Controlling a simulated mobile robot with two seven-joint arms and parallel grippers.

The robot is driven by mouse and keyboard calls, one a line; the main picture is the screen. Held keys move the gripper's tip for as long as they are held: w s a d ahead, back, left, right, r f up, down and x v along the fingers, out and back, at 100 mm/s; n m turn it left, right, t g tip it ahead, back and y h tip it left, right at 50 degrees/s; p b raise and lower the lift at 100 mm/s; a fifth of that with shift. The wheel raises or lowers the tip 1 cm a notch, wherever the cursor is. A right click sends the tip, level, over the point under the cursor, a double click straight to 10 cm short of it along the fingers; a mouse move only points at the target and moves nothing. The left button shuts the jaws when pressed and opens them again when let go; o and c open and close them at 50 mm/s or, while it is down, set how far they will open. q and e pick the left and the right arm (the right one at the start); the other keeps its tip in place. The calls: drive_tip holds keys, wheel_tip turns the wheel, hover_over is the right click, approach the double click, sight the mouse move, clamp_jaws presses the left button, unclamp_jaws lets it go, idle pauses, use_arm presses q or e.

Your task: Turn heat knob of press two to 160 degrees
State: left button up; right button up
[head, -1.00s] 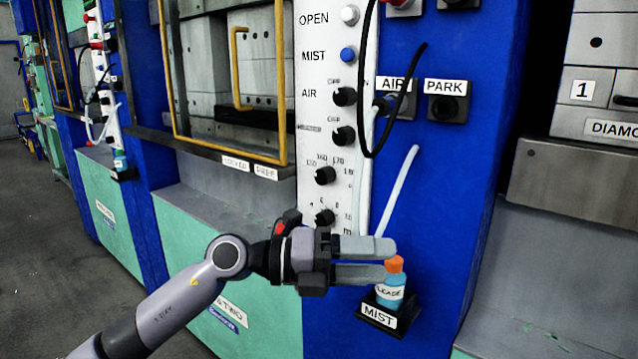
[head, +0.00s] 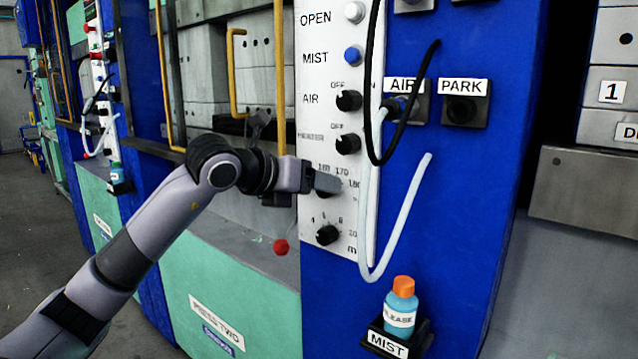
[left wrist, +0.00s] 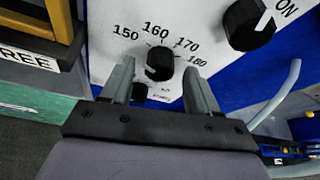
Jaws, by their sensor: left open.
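The heat knob (left wrist: 159,62) of press two is black and round, on a white panel (left wrist: 105,20) with 150, 160, 170 and 180 printed around its top. In the left wrist view the knob sits between the two open fingers of my left gripper (left wrist: 158,66), with a finger on each side. A pale mark shows on its lower edge; I cannot tell exactly where it points. My right gripper is not in view.
The heater switch (head: 348,144) is just above and the lower dial (head: 328,235) just below. A white hose (head: 400,215) and black cable (head: 412,105) hang close on the right. A blue bottle (head: 400,308) stands in the mist holder. A red ball (head: 281,246) is left of the panel.

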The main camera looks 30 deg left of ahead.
use_arm(q)
drive_tip(key=shift+x, duration=0.75)
drive_tip(key=c, duration=1)
drive_tip(key=shift+c, duration=0.2)
